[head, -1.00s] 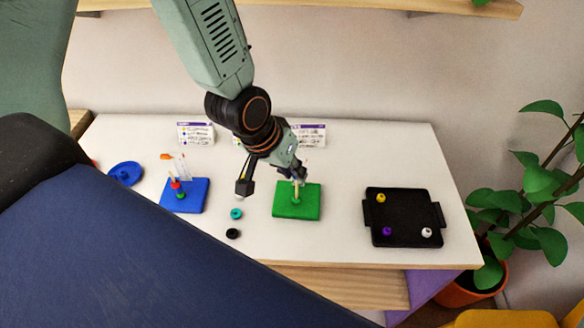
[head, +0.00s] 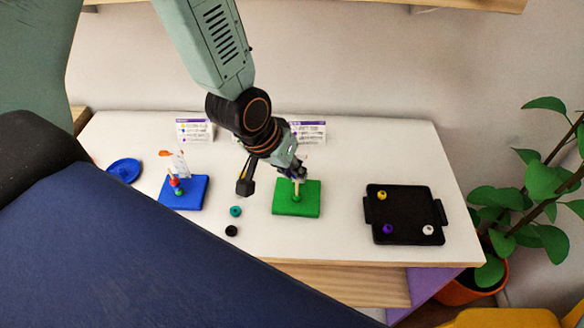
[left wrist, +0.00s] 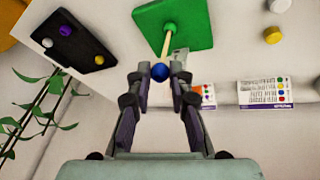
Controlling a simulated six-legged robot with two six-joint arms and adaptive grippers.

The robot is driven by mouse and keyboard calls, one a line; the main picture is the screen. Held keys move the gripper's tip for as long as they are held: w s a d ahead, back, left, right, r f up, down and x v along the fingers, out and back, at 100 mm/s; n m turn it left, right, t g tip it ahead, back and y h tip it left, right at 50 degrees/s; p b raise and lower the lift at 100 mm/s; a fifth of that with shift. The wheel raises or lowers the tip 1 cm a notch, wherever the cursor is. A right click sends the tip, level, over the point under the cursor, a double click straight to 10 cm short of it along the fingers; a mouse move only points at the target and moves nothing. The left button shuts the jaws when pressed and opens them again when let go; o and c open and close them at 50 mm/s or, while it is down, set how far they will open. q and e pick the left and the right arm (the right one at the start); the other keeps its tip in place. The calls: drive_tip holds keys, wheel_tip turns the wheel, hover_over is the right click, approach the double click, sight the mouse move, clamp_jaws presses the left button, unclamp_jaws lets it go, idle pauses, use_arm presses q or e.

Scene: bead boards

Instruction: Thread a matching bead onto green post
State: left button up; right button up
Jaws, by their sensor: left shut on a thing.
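The green board (head: 312,207) lies mid-table and carries a thin wooden post with a green bead (head: 296,197) at its base. Both board (left wrist: 198,15) and post (left wrist: 166,45) also show in the left wrist view. My left gripper (head: 298,172) is at the upper part of this post. In the left wrist view its fingers (left wrist: 161,76) are shut on a blue bead (left wrist: 160,72), which lies close to the post's free end. I cannot tell whether the bead is around the post or just before its tip. My right gripper is not in view.
A black tray (head: 408,212) at right holds yellow, purple and white beads. A blue board (head: 192,201) with a beaded post and a blue dish (head: 124,168) stand left. Teal (head: 235,211) and black (head: 232,231) beads lie loose. Printed cards (head: 193,130) stand behind.

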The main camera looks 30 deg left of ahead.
use_arm(q)
drive_tip(key=shift+s+f, duration=0.1)
drive_tip(key=shift+f, duration=0.4)
drive_tip(key=o, duration=0.8)
drive_tip(key=shift+o, duration=0.2)
drive_tip(key=shift+r, duration=0.1)
